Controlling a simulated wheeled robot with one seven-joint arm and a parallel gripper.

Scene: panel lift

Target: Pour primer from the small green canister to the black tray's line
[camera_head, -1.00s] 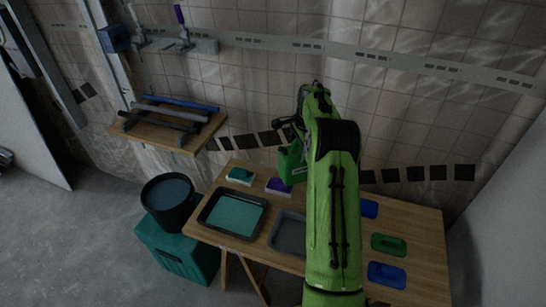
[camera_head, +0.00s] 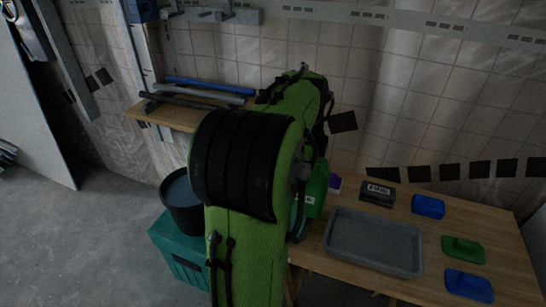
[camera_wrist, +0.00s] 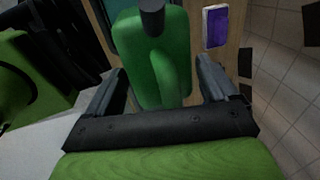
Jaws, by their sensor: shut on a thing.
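The small green canister (camera_wrist: 150,60) stands between the two fingers of my gripper (camera_wrist: 160,85) in the wrist view, its dark spout end (camera_wrist: 152,14) at the top edge. My gripper is shut on it. In the head view the canister (camera_head: 316,188) shows beside my arm, above the table's left part and roughly upright. My arm hides the fingers there.
A grey tray (camera_head: 375,243) lies right of my arm on the wooden table (camera_head: 500,235). A black bucket (camera_head: 180,203) stands on a teal crate (camera_head: 172,251) at left.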

